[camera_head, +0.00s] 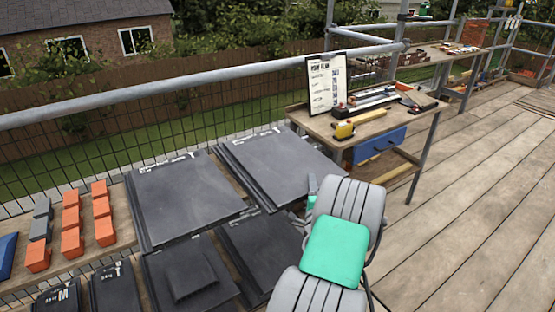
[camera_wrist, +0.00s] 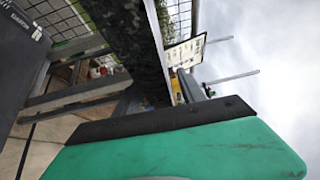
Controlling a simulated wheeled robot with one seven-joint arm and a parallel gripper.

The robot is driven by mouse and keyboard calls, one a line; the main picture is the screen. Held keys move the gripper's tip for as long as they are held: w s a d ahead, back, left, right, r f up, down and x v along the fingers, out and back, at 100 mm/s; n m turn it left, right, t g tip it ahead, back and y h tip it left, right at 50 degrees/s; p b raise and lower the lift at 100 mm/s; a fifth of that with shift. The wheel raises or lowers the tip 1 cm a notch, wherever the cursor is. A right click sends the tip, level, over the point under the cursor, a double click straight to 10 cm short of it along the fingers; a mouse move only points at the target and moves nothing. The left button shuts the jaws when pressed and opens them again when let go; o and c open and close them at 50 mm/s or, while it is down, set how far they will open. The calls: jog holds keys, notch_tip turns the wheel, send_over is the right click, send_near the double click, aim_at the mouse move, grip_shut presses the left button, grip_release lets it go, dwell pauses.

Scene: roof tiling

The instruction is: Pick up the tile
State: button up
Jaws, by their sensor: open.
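Several dark grey tiles lie on the wooden rack at the lower left and middle of the head view. Two large ones, a left tile (camera_head: 185,198) and a right tile (camera_head: 278,163), lie in the back row. In front are a tile with a raised block (camera_head: 180,272) and another tile (camera_head: 262,240) partly behind my arm. My gripper (camera_head: 311,190) is mostly hidden behind my grey and teal arm, near the right tiles. It is open, and no tile shows in it. The wrist view shows a labelled dark tile (camera_wrist: 20,50) at the left edge, apart from the teal part below.
Orange blocks (camera_head: 72,220) and grey blocks (camera_head: 41,219) stand on a plank at left. A workbench (camera_head: 420,125) with tools and a blue drawer (camera_head: 380,144) stands behind my arm. A scaffold rail (camera_head: 200,88) crosses behind the tiles. The plank floor (camera_head: 470,200) at right is clear.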

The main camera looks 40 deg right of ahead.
jog(key=shift+s, duration=0.1)
grip_shut()
dwell(0.4)
dwell(0.8)
jog(key=shift+d+r, duration=0.1)
jog(key=shift+r, duration=0.1)
